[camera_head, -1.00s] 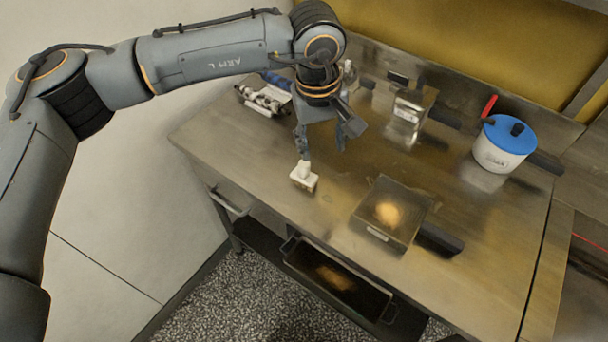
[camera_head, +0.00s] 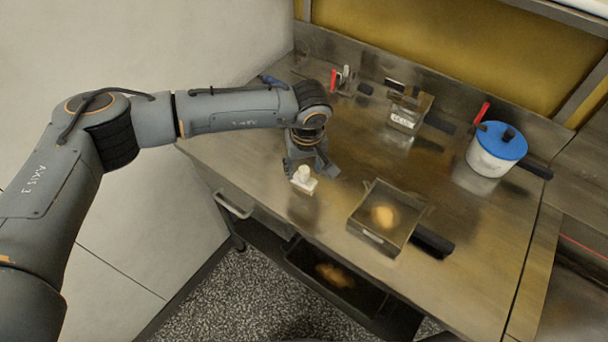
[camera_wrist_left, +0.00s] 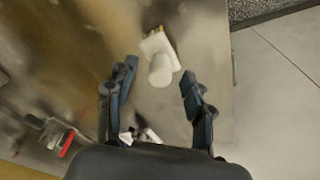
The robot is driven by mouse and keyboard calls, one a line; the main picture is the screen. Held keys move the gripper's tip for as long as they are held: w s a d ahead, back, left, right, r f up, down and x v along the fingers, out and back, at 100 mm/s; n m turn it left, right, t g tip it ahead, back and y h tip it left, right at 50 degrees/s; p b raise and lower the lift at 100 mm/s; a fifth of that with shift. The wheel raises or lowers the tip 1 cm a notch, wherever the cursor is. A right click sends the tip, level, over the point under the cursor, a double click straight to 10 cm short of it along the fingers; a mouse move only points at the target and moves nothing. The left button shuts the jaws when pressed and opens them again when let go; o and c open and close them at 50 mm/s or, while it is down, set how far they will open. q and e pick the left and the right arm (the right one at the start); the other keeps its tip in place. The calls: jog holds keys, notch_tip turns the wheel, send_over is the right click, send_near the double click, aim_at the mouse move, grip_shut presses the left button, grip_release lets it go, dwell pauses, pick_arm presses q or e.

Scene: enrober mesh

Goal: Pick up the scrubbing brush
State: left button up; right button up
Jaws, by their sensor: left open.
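The scrubbing brush (camera_head: 302,182) is a small white block with a round knob handle. It lies on the steel table near its left front edge. In the left wrist view the brush (camera_wrist_left: 160,58) shows its round white knob and some yellowish bristles at the far end. My left gripper (camera_head: 312,170) is open just above and behind the brush. In the wrist view the brush knob lies ahead of and between the fingers of the left gripper (camera_wrist_left: 158,82), touching neither as far as I can see. My right gripper is not in view.
A steel tray (camera_head: 355,222) with orange contents and a dark handle stands right of the brush. A blue-lidded white pot (camera_head: 494,160) stands at the right. A metal box (camera_head: 405,118) and red-handled tools (camera_head: 333,80) are at the back. An open drawer (camera_head: 300,262) is below.

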pick_arm(q)
notch_tip(320, 180, down, 2)
jog(key=shift+w, duration=0.15)
grip_shut()
jog(key=shift+r, duration=0.1)
